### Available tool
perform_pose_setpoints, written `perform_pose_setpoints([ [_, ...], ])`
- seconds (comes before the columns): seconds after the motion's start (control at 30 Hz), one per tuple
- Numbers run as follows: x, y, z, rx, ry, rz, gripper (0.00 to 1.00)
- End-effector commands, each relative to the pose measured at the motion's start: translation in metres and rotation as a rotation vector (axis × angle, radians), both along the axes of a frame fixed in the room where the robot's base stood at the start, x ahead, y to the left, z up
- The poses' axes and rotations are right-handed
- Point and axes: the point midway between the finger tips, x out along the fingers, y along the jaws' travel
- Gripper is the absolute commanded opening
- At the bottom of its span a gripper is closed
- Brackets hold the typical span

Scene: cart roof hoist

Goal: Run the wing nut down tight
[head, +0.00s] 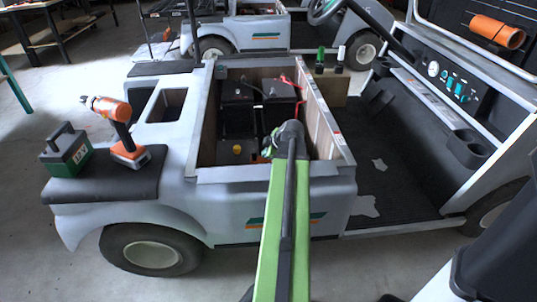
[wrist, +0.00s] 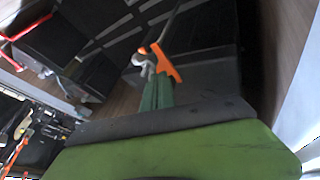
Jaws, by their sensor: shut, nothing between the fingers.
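The wing nut (wrist: 165,64) is orange and shows in the wrist view, beside a pale metal piece at the lower end of a thin rod (wrist: 170,27). My gripper (wrist: 157,88) has its green fingers shut and empty, pointing at the wing nut, with the tips very close below it. I cannot tell whether they touch. In the head view my arm reaches into the open battery bay (head: 205,130) and hides most of the gripper. A small bit of orange shows beside the arm's end there; I cannot tell what it is.
Black batteries (head: 237,108) with a red cable (head: 294,84) stand in the bay, with a small yellow object (head: 237,149) on its floor. Raised bay walls surround my arm's end. An orange drill (head: 122,125) and a green box (head: 66,150) rest on the left deck.

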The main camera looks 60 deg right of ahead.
Motion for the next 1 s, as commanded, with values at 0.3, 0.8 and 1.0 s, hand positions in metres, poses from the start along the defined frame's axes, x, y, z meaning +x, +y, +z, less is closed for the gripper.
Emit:
perform_pose_setpoints([
  [0.3, 0.01, 0.006, 0.0, 0.0, 0.0, 0.01, 0.0],
  [0.8, 0.017, 0.009, 0.0, 0.0, 0.0, 0.015, 0.0],
  [1.0, 0.017, 0.009, 0.0, 0.0, 0.0, 0.015, 0.0],
])
